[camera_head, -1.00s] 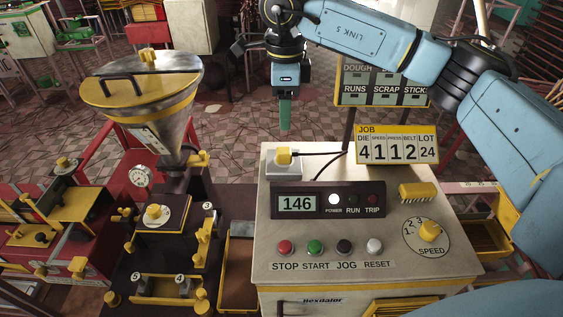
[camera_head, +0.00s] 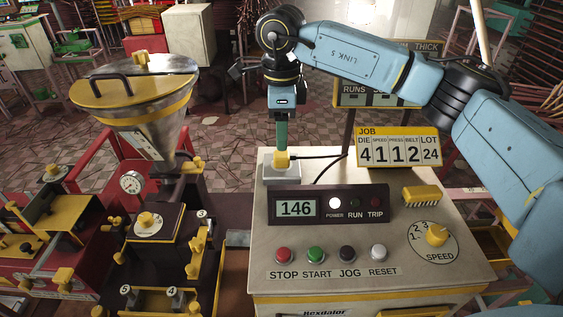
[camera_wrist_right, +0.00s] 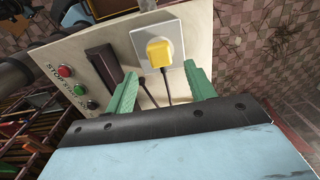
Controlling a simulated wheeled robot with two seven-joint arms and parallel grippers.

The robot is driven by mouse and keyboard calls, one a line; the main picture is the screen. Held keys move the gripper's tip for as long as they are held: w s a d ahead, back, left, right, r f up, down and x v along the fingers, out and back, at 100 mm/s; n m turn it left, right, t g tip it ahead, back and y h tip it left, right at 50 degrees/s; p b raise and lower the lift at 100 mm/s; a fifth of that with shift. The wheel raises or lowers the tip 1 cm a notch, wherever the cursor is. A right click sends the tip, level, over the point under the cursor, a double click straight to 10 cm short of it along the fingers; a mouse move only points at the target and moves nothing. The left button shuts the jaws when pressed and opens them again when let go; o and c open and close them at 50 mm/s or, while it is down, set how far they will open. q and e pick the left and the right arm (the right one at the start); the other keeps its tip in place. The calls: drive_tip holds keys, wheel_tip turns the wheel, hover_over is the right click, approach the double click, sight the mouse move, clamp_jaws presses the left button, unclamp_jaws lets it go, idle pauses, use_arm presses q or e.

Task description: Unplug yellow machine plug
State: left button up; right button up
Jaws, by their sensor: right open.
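The yellow plug (camera_head: 281,160) sits in a white socket block (camera_head: 281,175) on top of the cream control cabinet, with a black cord running off to the right. In the right wrist view the plug (camera_wrist_right: 159,50) stands on the white socket plate (camera_wrist_right: 176,38), beyond and between the fingertips. My right gripper (camera_head: 282,143) points down just above and behind the plug; its green fingers are open in the wrist view (camera_wrist_right: 163,84) with nothing between them except the view of the cord. Whether a finger touches the plug I cannot tell. My left gripper is not in view.
The cream cabinet (camera_head: 330,240) carries a display reading 146, several buttons and a speed dial. A job sign (camera_head: 398,148) stands right of the plug on the cabinet's back edge. A steel hopper (camera_head: 150,120) with a yellow lid stands to the left.

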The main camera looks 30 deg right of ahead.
sight(282, 154)
wheel_tip(282, 154, down, 7)
drive_tip(key=b, duration=0.3)
drive_tip(key=shift+r+b, duration=0.2)
drive_tip(key=shift+b, duration=0.15)
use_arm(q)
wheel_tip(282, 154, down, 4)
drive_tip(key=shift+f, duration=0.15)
use_arm(e)
drive_tip(key=shift+c, duration=0.4)
